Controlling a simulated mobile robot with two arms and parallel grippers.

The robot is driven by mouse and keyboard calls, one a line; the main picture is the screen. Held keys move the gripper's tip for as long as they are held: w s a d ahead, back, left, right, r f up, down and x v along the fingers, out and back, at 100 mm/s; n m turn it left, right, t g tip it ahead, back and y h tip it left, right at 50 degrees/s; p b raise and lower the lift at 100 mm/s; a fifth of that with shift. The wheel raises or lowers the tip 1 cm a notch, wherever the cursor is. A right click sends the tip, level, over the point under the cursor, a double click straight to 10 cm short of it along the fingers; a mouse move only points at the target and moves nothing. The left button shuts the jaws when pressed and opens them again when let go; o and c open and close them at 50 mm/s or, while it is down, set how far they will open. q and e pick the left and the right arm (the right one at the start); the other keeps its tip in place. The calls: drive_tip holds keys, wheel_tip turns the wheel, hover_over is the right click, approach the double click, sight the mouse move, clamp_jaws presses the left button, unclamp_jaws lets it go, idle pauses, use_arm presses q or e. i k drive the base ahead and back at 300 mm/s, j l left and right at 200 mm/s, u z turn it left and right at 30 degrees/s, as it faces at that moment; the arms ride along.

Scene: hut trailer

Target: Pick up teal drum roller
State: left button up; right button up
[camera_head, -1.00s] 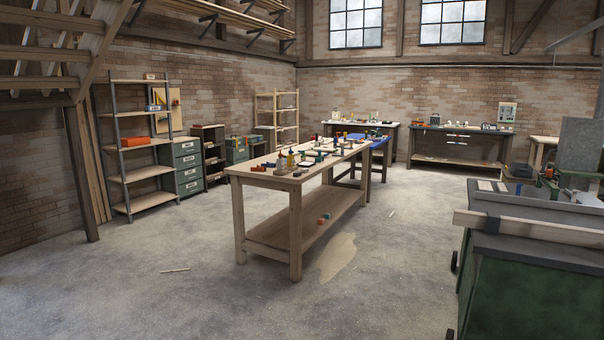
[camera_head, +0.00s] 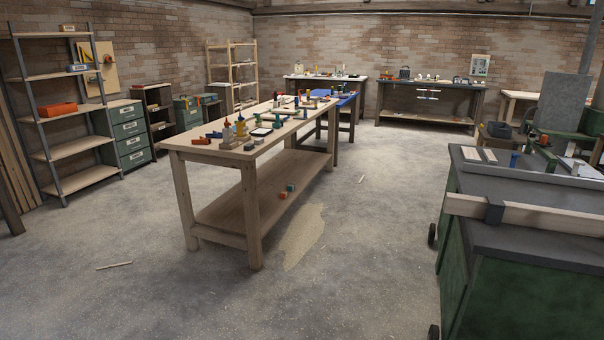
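Neither of my grippers is in view. A long wooden workbench (camera_head: 215,157) stands ahead, left of centre. Its top holds many small tools and parts, including red, yellow and teal or blue ones. A small teal-blue item (camera_head: 277,123) stands among them near the bench's right edge. It is too small to tell whether it is the drum roller. Two small blocks (camera_head: 287,191), orange and green-teal, lie on the bench's lower shelf.
A green machine with a dark top (camera_head: 540,225) fills the right foreground. A metal shelf rack (camera_head: 70,150) and green drawers (camera_head: 130,135) stand at left. More benches line the back wall. The concrete floor in front is clear except for a thin stick (camera_head: 114,266) and a tan patch (camera_head: 305,238).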

sight(277, 125)
drive_tip(key=i, duration=2.4)
